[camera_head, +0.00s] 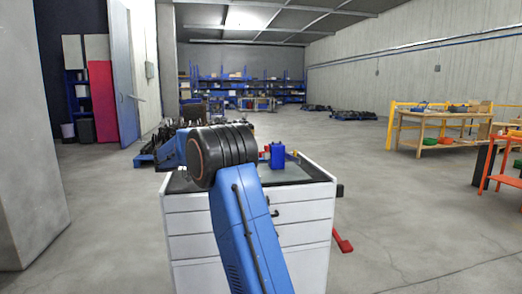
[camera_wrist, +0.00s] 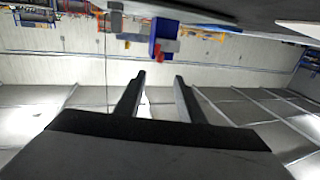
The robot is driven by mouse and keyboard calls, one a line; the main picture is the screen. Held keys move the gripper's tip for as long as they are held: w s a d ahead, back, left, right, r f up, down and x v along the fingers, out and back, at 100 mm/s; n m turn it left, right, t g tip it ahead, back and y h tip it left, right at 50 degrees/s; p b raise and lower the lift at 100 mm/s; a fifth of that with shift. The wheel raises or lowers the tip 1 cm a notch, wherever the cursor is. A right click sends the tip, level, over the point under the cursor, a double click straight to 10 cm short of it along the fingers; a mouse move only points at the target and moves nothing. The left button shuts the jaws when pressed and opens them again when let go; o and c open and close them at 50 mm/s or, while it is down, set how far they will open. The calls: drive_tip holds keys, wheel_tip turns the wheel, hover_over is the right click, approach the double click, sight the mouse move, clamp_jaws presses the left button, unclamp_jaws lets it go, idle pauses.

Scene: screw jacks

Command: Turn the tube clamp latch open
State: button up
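A small blue block-like fixture (camera_head: 278,156), likely the tube clamp, stands on top of the white drawer cabinet in the head view. In the wrist view, which is upside down, the blue fixture (camera_wrist: 164,32) shows beyond the fingertips with grey parts beside it and a small red bit at its end. I cannot tell which part is the latch or how it is set. My gripper (camera_wrist: 160,78) has its two fingers apart with nothing between them, and is apart from the fixture. In the head view my blue arm and black wrist hide the gripper.
The white drawer cabinet (camera_head: 305,215) has a dark top, partly hidden by my arm. A red piece (camera_head: 342,241) sticks out low at its right side. A grey wall block (camera_head: 30,150) is at the left.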

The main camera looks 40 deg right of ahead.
drive_tip(key=x, duration=1.5)
drive_tip(key=shift+s+d, duration=0.1)
drive_tip(key=shift+c, duration=0.3)
clamp_jaws()
